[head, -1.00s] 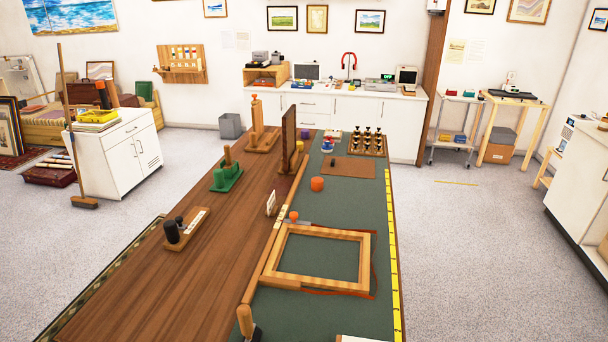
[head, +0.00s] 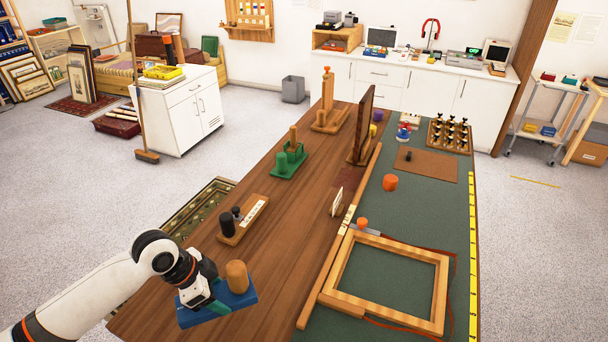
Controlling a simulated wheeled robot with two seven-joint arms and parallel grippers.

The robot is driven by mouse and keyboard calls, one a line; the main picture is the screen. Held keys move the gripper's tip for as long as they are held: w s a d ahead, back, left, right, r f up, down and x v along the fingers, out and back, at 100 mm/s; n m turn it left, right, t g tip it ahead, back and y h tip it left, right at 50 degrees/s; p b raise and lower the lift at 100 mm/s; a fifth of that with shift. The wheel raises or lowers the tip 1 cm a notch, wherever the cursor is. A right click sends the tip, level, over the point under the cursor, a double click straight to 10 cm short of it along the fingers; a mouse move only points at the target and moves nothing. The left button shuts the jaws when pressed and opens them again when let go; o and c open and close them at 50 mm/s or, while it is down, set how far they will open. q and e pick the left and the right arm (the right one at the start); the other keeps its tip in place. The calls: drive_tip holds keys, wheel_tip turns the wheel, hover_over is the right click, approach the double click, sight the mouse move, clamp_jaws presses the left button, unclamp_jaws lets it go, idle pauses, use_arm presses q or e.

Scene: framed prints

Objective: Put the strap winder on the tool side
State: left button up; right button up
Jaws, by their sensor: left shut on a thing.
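My left gripper (head: 207,296) is shut on a blue block with an upright wooden cylinder (head: 237,277), which looks to be the strap winder. It is over the near left part of the brown wooden side (head: 262,262) of the bench; I cannot tell whether its underside touches the wood. The gripper covers part of the blue block. A wooden rail (head: 327,270) divides the wooden side from the green mat side (head: 400,222). A small white sign (head: 337,202) stands by the rail. My right gripper is not in view.
On the wooden side stand a board with black cylinders (head: 243,221), a green pegged block (head: 289,163), an orange-topped wooden stand (head: 326,112) and an upright brown panel (head: 361,125). A wooden frame (head: 437,300) lies on the green side. Wood right of my gripper is bare.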

use_arm(q)
drive_tip(key=shift+w+a+r, duration=0.1)
drive_tip(key=shift+w+r, duration=0.25)
drive_tip(key=shift+r, duration=0.05)
drive_tip(key=shift+w+m, duration=0.2)
drive_tip(key=shift+m, duration=0.1)
drive_tip(key=shift+f, duration=0.4)
wheel_tip(320, 180, down, 9)
drive_tip(key=shift+f+p, duration=0.1)
drive_tip(key=shift+p, duration=0.95)
drive_tip(key=o, duration=1.3)
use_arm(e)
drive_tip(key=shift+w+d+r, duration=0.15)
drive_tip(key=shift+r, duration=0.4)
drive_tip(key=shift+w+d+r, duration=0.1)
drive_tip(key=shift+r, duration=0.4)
use_arm(q)
drive_tip(key=shift+a, duration=0.1)
drive_tip(key=b+v, duration=0.1)
drive_tip(key=v, duration=1.1)
drive_tip(key=shift+b, duration=0.4)
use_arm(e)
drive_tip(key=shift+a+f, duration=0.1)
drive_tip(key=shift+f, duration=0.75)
